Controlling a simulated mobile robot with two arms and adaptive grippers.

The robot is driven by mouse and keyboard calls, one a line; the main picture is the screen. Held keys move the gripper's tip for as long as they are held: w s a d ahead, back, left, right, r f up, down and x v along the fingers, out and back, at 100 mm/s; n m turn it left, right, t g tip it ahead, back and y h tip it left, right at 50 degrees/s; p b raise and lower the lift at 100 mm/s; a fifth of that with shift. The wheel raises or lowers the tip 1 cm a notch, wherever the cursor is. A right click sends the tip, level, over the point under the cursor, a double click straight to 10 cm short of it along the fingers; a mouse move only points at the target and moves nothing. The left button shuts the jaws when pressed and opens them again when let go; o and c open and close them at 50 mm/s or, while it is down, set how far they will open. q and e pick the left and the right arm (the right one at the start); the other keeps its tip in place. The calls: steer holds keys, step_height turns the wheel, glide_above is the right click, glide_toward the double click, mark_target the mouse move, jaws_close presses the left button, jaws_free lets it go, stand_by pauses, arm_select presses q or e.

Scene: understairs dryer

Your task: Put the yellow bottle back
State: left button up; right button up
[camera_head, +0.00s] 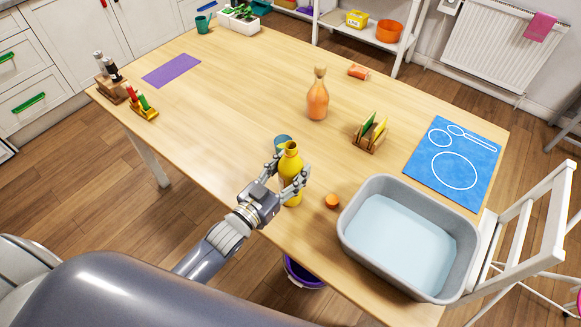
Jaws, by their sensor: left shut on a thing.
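The yellow bottle (291,163) stands about upright over the near edge of the wooden table, left of the grey basin. My left gripper (282,178) is shut around it, with a finger on each side of its body. The bottle's lower part shows below the fingers; I cannot tell whether its base touches the table. Its brown neck opening points up. My right gripper is not in the view.
A blue can (283,142) stands just behind the bottle. An orange round item (332,201) and a grey basin (352,232) are to the right. An orange bottle (317,98) and a sponge holder (371,135) stand farther back. The table's left-middle is clear.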

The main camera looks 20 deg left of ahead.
arm_select(q)
steer(key=o, duration=1.5)
steer(key=shift+c, duration=0.2)
steer(key=b+v, duration=0.2)
steer(key=v, duration=1)
